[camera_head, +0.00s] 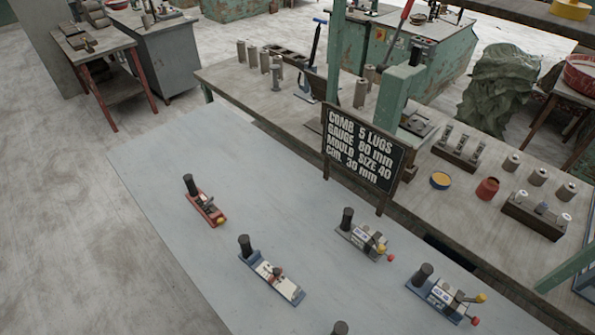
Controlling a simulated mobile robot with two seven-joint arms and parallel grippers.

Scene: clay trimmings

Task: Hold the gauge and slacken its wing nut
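Several small devices with upright dark cylindrical handles stand on the pale blue-grey table (190,165). One has a long blue base, a white scale-like face and a small reddish-brown knob (272,278); it looks most like the gauge, but its markings and any wing nut are too small to tell. A red-based device (208,208) with a yellow-tipped end lies behind it to the left. A grey device (362,242) with a red and yellow knob and a blue-based one (443,297) with a lever and coloured knobs are to the right. Neither gripper is in view.
A black sign (362,150) on posts reads comb 5 lugs, gauge 80 mm, mould size 40, can. 30 mm. Behind it a bench (240,92) holds cylinders, a yellow-filled dish (440,180) and a red pot (487,188). The table's left part is clear.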

